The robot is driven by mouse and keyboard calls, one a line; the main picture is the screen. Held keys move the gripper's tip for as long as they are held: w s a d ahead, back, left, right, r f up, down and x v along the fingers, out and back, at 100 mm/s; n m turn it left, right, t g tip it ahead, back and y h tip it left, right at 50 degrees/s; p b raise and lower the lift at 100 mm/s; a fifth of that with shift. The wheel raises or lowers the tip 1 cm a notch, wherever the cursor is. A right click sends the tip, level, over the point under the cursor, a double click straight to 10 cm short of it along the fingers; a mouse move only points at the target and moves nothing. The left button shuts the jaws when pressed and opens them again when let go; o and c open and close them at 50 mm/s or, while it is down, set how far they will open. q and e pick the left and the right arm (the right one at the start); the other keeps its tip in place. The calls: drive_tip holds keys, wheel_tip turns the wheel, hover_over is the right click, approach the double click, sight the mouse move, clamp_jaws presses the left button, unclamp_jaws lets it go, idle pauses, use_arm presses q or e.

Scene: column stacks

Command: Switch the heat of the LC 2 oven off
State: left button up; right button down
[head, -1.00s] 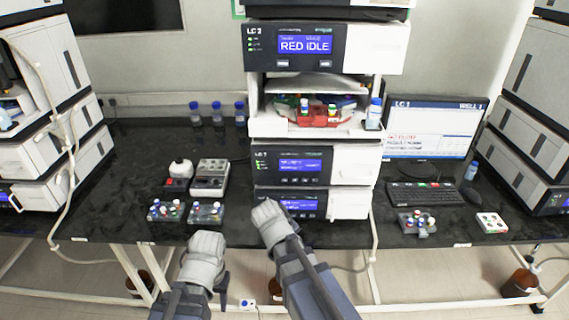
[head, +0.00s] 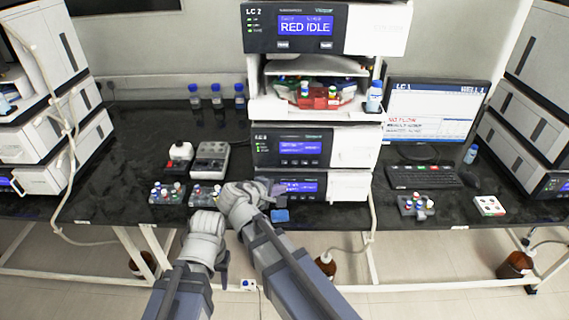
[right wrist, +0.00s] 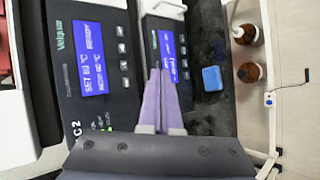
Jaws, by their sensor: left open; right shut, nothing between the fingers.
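The LC 2 oven (head: 290,147) is the module in the middle stack, below the open tray bay. In the right wrist view its panel (right wrist: 92,60) appears turned sideways; the blue display shows a set temperature in °C and READY, with several small buttons beside it. My right gripper (head: 277,190) is shut and empty in front of the lower module. In the right wrist view its purple fingers (right wrist: 160,80) overlap the lower module's display (right wrist: 168,50) and are beside the oven's buttons; contact cannot be told. My left gripper (head: 207,226) is open, low in front of the bench, fingertips mostly hidden.
A small blue block (head: 281,215) lies at the bench edge, below the lower module. Vial racks (head: 168,194) and a grey device (head: 210,160) stand left of the stack. A monitor (head: 432,112) and keyboard (head: 423,177) stand to the right. Brown bottles (right wrist: 247,72) are below the bench.

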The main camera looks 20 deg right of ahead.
drive_tip(key=w+d, duration=0.2)
drive_tip(key=w, duration=0.6)
drive_tip(key=shift+w+d, duration=0.2)
drive_tip(key=shift+w, duration=0.15)
idle(1.9)
drive_tip(key=shift+w+d, duration=0.15)
drive_tip(key=shift+w, duration=0.1)
drive_tip(key=shift+w+d, duration=0.1)
drive_tip(key=shift+w, duration=0.3)
idle(0.7)
drive_tip(key=shift+s, duration=0.2)
drive_tip(key=shift+s+a, duration=0.25)
drive_tip(key=shift+s, duration=0.4)
drive_tip(key=s, duration=0.2)
drive_tip(key=s+a, duration=0.1)
drive_tip(key=s, duration=0.1)
drive_tip(key=shift+s+a, duration=0.2)
drive_tip(key=shift+s, duration=0.2)
